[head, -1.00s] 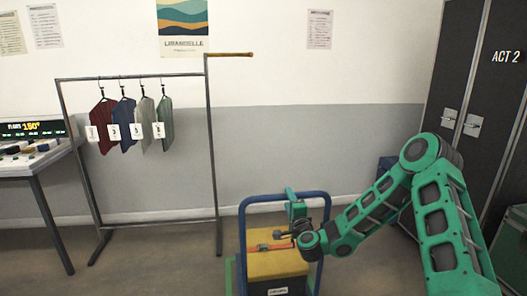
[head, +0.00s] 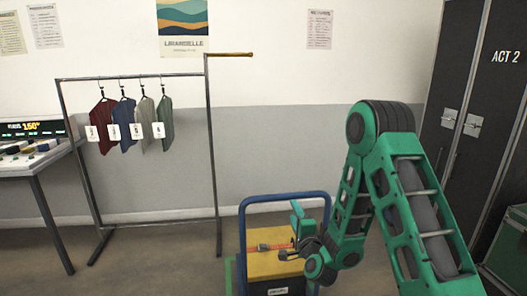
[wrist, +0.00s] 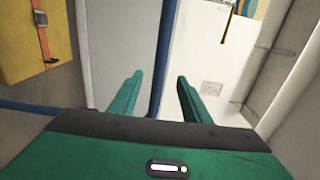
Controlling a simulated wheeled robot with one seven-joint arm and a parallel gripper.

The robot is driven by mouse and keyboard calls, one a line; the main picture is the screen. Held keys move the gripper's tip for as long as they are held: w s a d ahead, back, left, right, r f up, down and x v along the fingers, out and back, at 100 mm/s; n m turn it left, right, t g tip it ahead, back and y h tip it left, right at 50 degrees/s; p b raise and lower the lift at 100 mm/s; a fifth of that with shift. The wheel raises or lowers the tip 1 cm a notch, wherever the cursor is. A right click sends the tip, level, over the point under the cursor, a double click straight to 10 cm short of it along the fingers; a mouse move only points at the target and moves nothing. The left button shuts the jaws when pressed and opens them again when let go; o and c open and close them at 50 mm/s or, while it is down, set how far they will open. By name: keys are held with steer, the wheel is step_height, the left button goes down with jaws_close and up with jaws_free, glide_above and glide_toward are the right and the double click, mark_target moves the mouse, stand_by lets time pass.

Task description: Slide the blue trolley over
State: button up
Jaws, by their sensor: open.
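The blue trolley (head: 270,199) stands on the floor at the lower middle of the head view. It carries a yellow-topped box (head: 265,267) with an orange strap. My gripper (head: 292,230) is at the right side of the trolley's handle, open, in front of the box. In the wrist view a blue bar of the trolley (wrist: 164,40) runs up the picture between the two open fingers of my gripper (wrist: 159,79). I cannot tell whether a finger touches the bar.
A clothes rack (head: 140,76) with several hanging garments stands left of the trolley. A control table (head: 35,160) is at the far left. Dark cabinets (head: 470,120) and a green case (head: 507,250) are at the right. Floor between rack and trolley is clear.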

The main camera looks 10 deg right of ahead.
steer(key=s+d+r+n+g, duration=0.3)
steer(key=s+d+n+g, duration=0.4)
steer(key=s, duration=0.4)
steer(key=s+d+r+n+g, duration=0.2)
steer(key=s+d+n+g, duration=0.3)
steer(key=s+d, duration=0.45)
steer(key=s+r+g, duration=0.2)
steer(key=s+g, duration=0.1)
steer(key=s, duration=1)
steer(key=s+r+g, duration=0.2)
steer(key=s+g, duration=0.1)
steer(key=s, duration=1)
steer(key=shift+d+r, duration=0.25)
steer(key=shift+d, duration=0.2)
